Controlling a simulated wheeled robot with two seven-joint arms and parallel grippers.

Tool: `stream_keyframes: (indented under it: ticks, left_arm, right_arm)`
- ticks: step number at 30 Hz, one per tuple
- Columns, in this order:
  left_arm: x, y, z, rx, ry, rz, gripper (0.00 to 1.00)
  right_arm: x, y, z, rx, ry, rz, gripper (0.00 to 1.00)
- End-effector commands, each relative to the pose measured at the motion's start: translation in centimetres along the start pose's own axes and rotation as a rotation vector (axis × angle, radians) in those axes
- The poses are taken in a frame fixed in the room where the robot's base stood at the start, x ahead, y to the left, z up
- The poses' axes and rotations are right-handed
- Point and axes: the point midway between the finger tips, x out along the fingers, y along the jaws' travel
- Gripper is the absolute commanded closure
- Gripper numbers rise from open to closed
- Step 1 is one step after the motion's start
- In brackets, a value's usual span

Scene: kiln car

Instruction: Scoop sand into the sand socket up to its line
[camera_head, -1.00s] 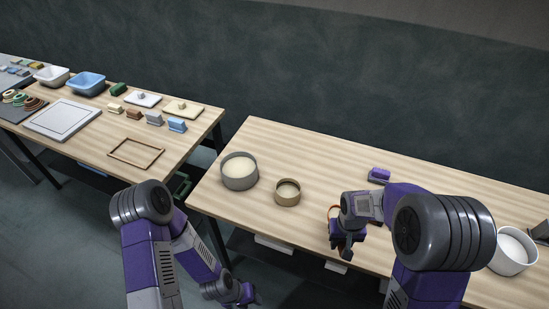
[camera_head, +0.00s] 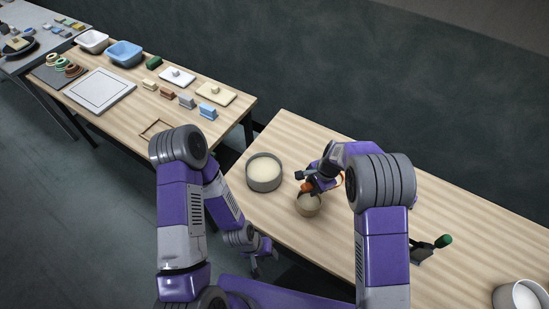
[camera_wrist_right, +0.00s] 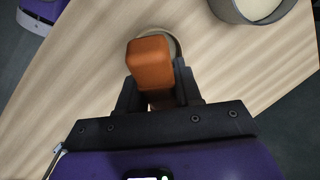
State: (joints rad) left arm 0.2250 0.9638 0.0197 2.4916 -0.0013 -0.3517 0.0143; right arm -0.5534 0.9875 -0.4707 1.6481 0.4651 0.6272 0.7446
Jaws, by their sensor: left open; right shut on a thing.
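A grey round pot (camera_head: 264,184) holds pale sand (camera_head: 264,169) near the table's left end. A smaller tan round pot (camera_head: 309,207) stands to its right, with pale material inside; I cannot tell its level or any line. My right gripper (camera_head: 312,182) is shut on an orange handle (camera_wrist_right: 150,64), which also shows in the head view (camera_head: 306,187). It is over the tan pot's far side. The tool's working end is hidden. The tan pot's rim (camera_wrist_right: 176,45) shows behind the handle in the wrist view. My left gripper (camera_head: 264,252) is open and empty, off the table's front edge.
A second table at the left carries basins (camera_head: 124,54), a square tray (camera_head: 100,92) and several blocks. The tabletop (camera_head: 460,212) between is mostly clear.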

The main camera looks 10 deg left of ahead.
Motion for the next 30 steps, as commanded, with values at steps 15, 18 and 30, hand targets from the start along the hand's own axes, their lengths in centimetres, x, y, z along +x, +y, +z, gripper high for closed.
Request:
stream_keyframes:
  ticks: [15, 18, 30]
  left_arm:
    - [-8.5, 3.2, 0.4, 0.0, 0.0, 0.0, 0.57]
    - [-8.6, 3.2, 0.4, 0.0, 0.0, 0.0, 0.57]
    - [-8.4, 3.2, 0.4, 0.0, 0.0, 0.0, 0.57]
  right_arm:
    - [1.6, -10.7, 9.0, 0.704, 0.041, -0.304, 1.0]
    - [2.0, -10.8, 9.1, 0.727, 0.045, -0.315, 1.0]
    - [5.4, -10.2, 8.5, 0.728, 0.045, -0.314, 1.0]
